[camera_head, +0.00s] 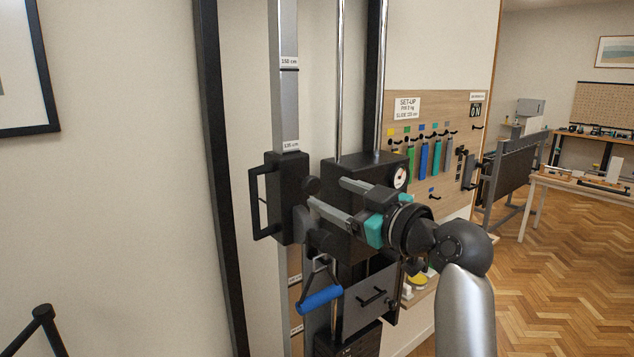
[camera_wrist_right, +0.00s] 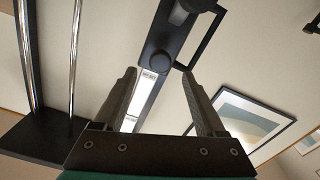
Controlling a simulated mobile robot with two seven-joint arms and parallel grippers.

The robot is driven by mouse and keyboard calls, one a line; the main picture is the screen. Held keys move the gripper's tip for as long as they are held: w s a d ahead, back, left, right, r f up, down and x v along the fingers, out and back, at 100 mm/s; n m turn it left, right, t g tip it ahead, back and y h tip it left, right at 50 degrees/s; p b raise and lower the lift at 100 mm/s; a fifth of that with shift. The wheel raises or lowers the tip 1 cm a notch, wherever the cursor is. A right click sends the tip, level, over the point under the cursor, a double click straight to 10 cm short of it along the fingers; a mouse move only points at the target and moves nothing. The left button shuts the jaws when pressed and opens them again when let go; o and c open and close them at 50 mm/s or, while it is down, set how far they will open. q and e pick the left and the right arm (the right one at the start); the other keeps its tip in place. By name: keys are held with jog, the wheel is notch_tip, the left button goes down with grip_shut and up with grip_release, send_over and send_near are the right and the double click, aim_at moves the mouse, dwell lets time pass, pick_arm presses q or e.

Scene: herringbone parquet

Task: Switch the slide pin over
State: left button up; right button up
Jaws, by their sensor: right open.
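The black slide carriage (camera_head: 284,205) sits on a grey upright rail (camera_head: 285,105), just below a "135 cm"-like label. A round dark knob (camera_head: 311,186) sticks out of the carriage's right side; it may be the slide pin. A black loop handle (camera_head: 262,203) is on its left side. My right gripper (camera_head: 326,193) is open and empty, its two fingers pointing left towards the knob, with a gap I cannot judge. In the wrist view the open fingers (camera_wrist_right: 159,75) frame the rail and a dark round part (camera_wrist_right: 158,62). My left gripper is out of view.
A black weight block with a gauge (camera_head: 400,178) stands right behind my gripper, between chrome rods (camera_head: 339,80). A blue handle (camera_head: 320,300) hangs below. A wooden board (camera_head: 450,110) with a set-up card (camera_head: 407,107) and coloured hanging tools is behind.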

aim_at(314, 186)
jog(key=shift+p+x, duration=0.45)
jog(key=shift+x, duration=2.3)
jog(key=shift+s, duration=0.1)
grip_shut()
